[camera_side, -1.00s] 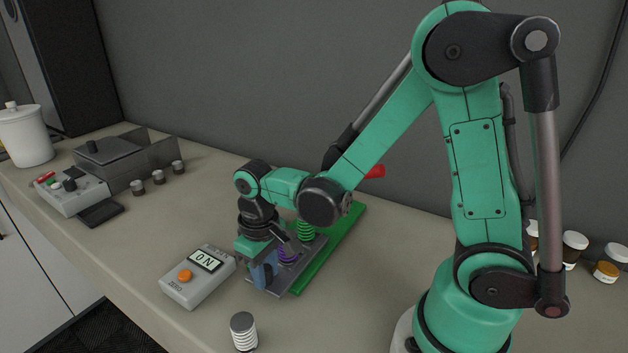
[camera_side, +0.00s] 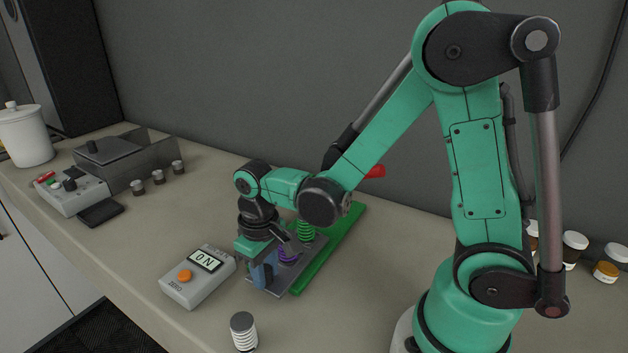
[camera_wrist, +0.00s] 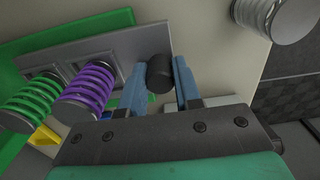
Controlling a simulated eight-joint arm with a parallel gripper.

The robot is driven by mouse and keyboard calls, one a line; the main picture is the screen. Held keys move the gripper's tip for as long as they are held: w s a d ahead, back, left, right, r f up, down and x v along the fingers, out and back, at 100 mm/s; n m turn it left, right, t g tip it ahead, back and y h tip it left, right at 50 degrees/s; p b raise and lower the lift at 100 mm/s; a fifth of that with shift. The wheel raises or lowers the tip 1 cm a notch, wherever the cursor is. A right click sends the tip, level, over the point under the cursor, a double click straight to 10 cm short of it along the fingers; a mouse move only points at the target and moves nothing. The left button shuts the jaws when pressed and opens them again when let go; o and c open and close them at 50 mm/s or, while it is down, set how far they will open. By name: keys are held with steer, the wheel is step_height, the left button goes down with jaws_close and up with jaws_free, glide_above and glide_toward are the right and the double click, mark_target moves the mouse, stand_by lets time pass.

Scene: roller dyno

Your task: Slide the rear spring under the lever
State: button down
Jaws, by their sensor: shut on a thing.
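My gripper (camera_side: 262,275) is low at the near end of the grey spring plate; it also shows in the wrist view (camera_wrist: 160,70). Its blue fingers are shut on a short black knob (camera_wrist: 160,76), which the side view hides. A purple spring (camera_side: 287,253) stands on the plate close beside the gripper; it also shows in the wrist view (camera_wrist: 88,92). A green spring (camera_side: 306,231) stands farther back, beyond the purple one, and shows at left in the wrist view (camera_wrist: 34,102). A red-ended part (camera_side: 375,171), possibly the lever, pokes out behind my arm; the rest is hidden.
A green base (camera_side: 330,250) lies under the plate. A grey meter reading 0N (camera_side: 198,277) sits just left of my gripper. A loose white spring with a grey cap (camera_side: 243,332) stands in front. Small weights (camera_side: 159,177) and a control box (camera_side: 72,193) are far left.

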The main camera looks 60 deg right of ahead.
stand_by(0.4)
steer(key=d, duration=0.9)
steer(key=c, duration=0.6)
jaws_free()
steer(key=shift+r, duration=2.85)
